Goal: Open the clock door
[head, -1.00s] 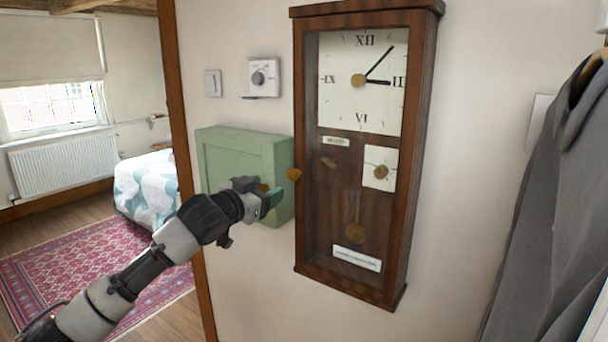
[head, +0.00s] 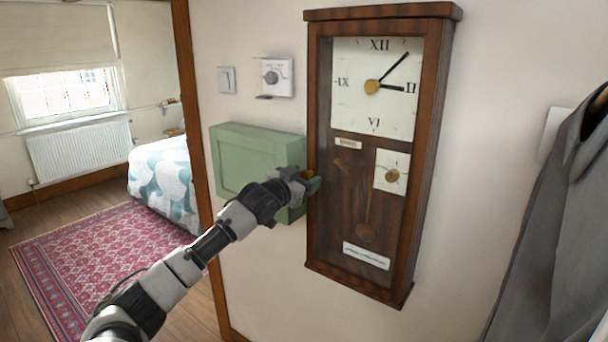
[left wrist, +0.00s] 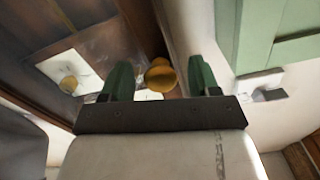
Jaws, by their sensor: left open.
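The wall clock (head: 425,160) is a tall dark wooden case with a glazed door (head: 342,225) on its front. The door looks closed. A round brass knob (left wrist: 160,76) sits at the door's left edge; in the head view it is mostly hidden by my gripper. My left gripper (head: 312,182) is at that edge, with its green fingers open. In the left wrist view the knob shows between the two fingers, with gaps on both sides, so it is not clamped. My right gripper is not in view.
A green wall box (head: 245,160) is close to the left of the clock, behind my left arm. A thermostat (head: 274,76) and a switch (head: 226,80) are above it. A grey coat (head: 560,220) hangs at the right. The wall between clock and coat is clear.

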